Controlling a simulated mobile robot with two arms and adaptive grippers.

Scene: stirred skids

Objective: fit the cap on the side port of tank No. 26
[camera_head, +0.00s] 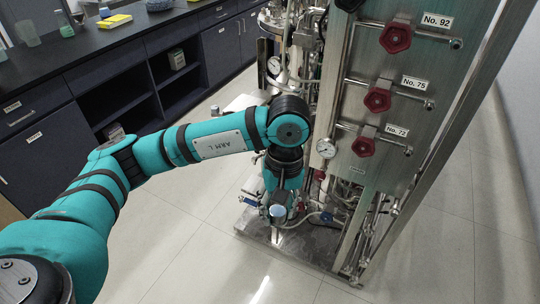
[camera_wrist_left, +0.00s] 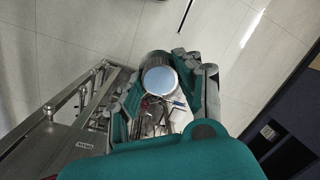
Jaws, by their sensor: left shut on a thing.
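My left gripper (camera_head: 279,200) is low in front of the steel skid, near its base. It is shut on the cap (camera_wrist_left: 161,81), a round metal piece with a pale blue-grey flat face. My right gripper is not in view.
The skid panel (camera_head: 372,75) carries red valve knobs (camera_head: 377,100) labelled No. 92, No. 75 and No. 72. A dark lab bench (camera_head: 130,38) is at left. The tiled floor (camera_head: 205,262) in front is clear.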

